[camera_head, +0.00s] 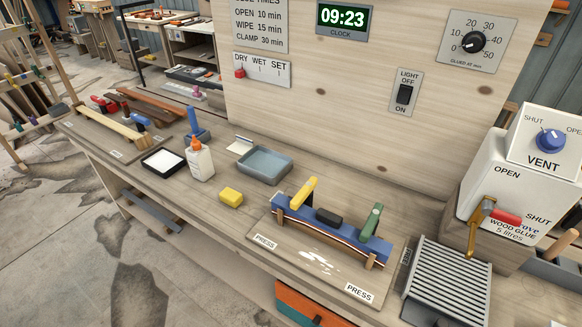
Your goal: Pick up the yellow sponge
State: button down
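The yellow sponge (231,196) is a small block lying on the wooden bench top near its front edge, in the middle of the head view. It lies apart from its neighbours and nothing covers it. My gripper is not in view.
A white glue bottle (200,160) with an orange cap stands behind left of the sponge, near a black-rimmed white tray (163,161). A grey-blue tray (264,165) lies behind it. A blue clamped form (325,228) stands to the right. Bare bench surrounds the sponge.

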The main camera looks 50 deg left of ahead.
aim_at(232, 198)
jog(key=u, duration=1.65)
